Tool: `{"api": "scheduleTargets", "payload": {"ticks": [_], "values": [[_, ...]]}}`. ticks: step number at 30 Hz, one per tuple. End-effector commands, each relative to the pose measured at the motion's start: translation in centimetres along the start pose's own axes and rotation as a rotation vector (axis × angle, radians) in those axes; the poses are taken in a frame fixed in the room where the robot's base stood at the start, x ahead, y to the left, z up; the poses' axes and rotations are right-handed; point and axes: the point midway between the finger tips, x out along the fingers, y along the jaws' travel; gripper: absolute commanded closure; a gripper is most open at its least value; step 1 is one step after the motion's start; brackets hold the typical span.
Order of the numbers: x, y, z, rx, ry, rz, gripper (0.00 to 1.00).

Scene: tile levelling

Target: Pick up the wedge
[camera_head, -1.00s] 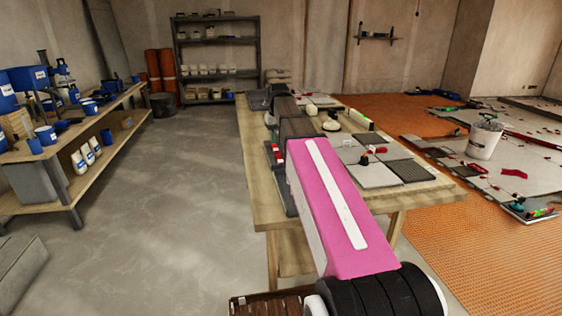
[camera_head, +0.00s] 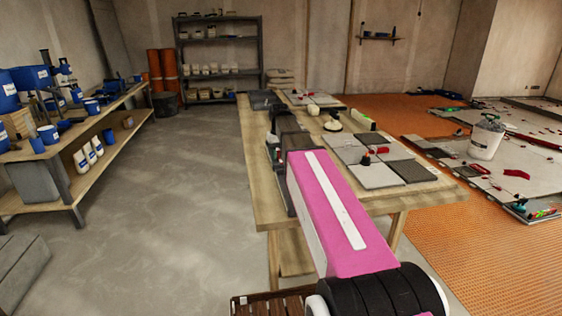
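Small red pieces that look like wedges are in view, too small to identify surely. One (camera_head: 412,150) lies at the right of the tiles on the wooden table (camera_head: 262,203). Another small red and black piece (camera_head: 366,160) stands near the middle of those tiles. My pink arm link reaches over the table's near left part. My gripper (camera_head: 275,132) is at the dark far end of the arm, over the left side of the table and left of the tiles. Its fingers are too small and covered to make out, so I cannot see whether it holds anything.
Grey and dark tiles (camera_head: 367,176) lie on the table's right half. A white bucket (camera_head: 485,140) and more red pieces (camera_head: 516,173) are on the tiled floor at right. A workbench (camera_head: 95,170) with blue containers stands at left. The grey floor between is clear.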

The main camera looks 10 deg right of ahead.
Motion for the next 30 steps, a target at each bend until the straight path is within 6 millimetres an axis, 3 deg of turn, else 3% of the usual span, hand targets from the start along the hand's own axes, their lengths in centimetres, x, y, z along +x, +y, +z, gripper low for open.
{"api": "scheduleTargets", "payload": {"ticks": [1, 3, 17, 26, 30], "values": [[0.0, 0.0, 0.0, 0.0, 0.0, 0.0, 0.77], [0.0, 0.0, 0.0, 0.0, 0.0, 0.0, 0.97], [-0.5, 0.0, 0.0, 0.0, 0.0, 0.0, 0.97], [-4.1, 0.0, -0.1, 0.0, 0.002, 0.0, 0.97], [-5.9, 1.0, 3.4, 0.002, 0.002, 0.0, 0.97]]}}
